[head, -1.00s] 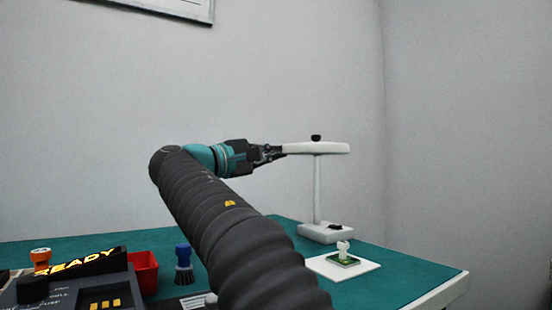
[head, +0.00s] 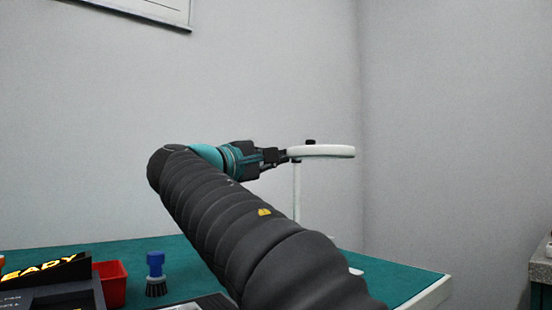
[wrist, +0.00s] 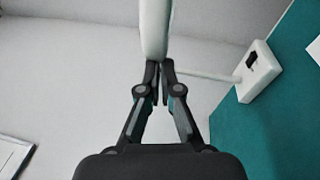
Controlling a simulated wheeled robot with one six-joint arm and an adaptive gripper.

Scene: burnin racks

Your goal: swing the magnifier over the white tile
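The magnifier (head: 325,151) is a thick white disc on a thin white post, with a black knob on top. Its rim (wrist: 155,25) also shows at the top of the wrist view. My gripper (head: 285,156) is at the left edge of the disc in the head view. In the wrist view my fingertips (wrist: 159,70) are nearly together at the rim's end and look shut, seemingly touching it rather than around it. The white tile (head: 355,271) shows only a corner past my arm; a white edge, likely the tile (wrist: 315,48), shows in the wrist view.
The stand's white base (wrist: 260,72) sits on the green bench mat (wrist: 262,125). Another bench edge (head: 541,270) shows at far right.

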